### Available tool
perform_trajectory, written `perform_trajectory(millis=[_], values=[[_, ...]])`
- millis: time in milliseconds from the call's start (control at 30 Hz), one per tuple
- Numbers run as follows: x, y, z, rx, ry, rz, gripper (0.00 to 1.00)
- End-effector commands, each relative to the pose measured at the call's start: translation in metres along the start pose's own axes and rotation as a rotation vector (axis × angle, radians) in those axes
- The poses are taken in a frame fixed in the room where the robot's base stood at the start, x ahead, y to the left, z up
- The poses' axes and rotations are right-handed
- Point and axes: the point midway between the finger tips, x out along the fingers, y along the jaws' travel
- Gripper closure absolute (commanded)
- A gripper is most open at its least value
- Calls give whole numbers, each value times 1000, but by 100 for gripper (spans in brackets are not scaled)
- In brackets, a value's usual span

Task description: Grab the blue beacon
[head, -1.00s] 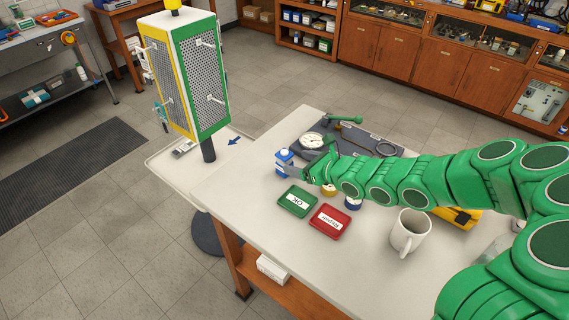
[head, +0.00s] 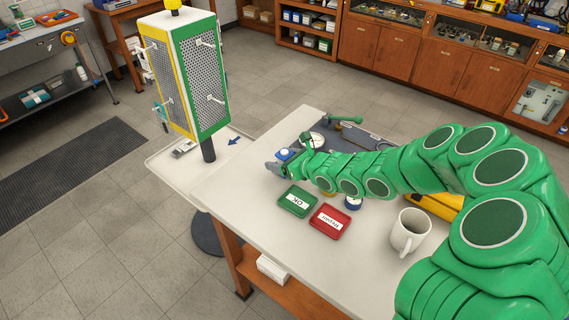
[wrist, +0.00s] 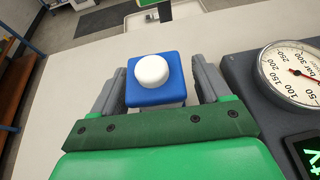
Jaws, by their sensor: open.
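The blue beacon (wrist: 155,88) is a blue block with a white dome on top, standing on the pale workbench. In the head view the beacon (head: 285,154) shows only in part, at the end of my arm near the bench's far left side. My gripper (wrist: 158,86) is open, with one grey finger on each side of the beacon. A narrow gap shows on either side, so the fingers look apart from it. In the head view my gripper (head: 280,163) partly hides the beacon's lower part.
A green OK tray (head: 297,201), a red tray (head: 330,222) and a white mug (head: 408,232) stand nearer on the bench. A rotating perforated stand (head: 203,85) rises beyond the bench's left edge.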

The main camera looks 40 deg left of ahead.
Motion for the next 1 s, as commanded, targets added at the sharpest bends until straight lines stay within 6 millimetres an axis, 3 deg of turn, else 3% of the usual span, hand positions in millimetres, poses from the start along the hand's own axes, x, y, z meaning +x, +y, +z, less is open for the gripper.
perform_trajectory(millis=[367, 733, 1000], values=[[6, 0, 0, 0, -1, 0, 25], [6, 0, 0, 0, -1, 0, 82], [6, 0, 1, 0, -1, 0, 83]])
